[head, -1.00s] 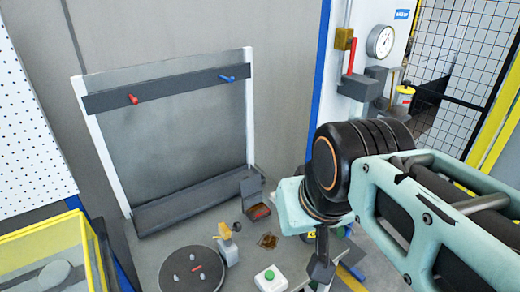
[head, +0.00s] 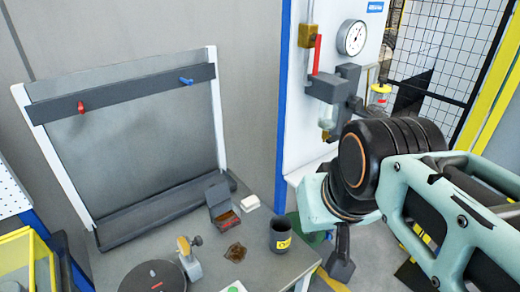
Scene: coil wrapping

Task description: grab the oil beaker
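A dark grey cup with a yellow label (head: 281,236), which looks like the oil beaker, stands upright near the right edge of the table. Its top is open; I cannot see what is inside. My gripper (head: 340,268) hangs at the end of my arm, to the right of the cup and apart from it in the picture. Only its dark body shows, small and partly behind my wrist, so its fingers cannot be made out.
A panel with a gauge (head: 352,38) and valve stands behind right.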

